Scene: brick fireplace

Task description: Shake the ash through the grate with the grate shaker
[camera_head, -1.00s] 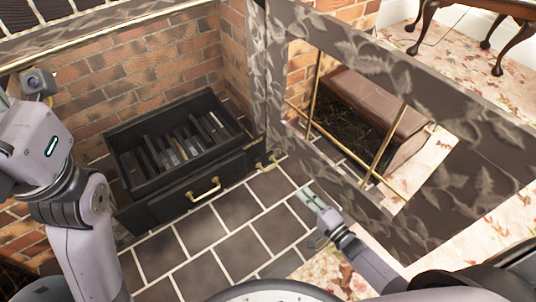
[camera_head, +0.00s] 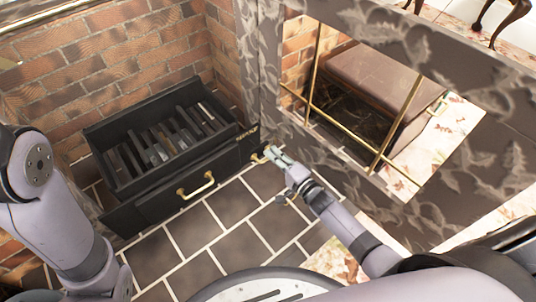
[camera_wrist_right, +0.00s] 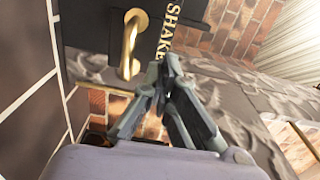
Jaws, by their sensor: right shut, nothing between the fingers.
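The black grate (camera_head: 165,140) with several dark bars sits on the hearth against the brick wall. The grate shaker's small brass handle (camera_head: 257,157) sticks out at the right end of its front, below gold lettering. In the right wrist view the shaker handle (camera_wrist_right: 131,45) is a curved brass piece beside a black plate reading "SHAKE" (camera_wrist_right: 167,32). My right gripper (camera_head: 273,152) is shut and empty, just right of the handle. In the wrist view its fingertips (camera_wrist_right: 164,62) are close to the handle, but I cannot tell whether they touch. My left gripper is out of view.
A larger brass handle (camera_head: 197,186) is on the front drawer (camera_head: 165,202). A grey patterned stone surround (camera_head: 360,185) stands close right of the grate, with brass rails in its opening. Dark tiled floor (camera_head: 225,240) in front is clear.

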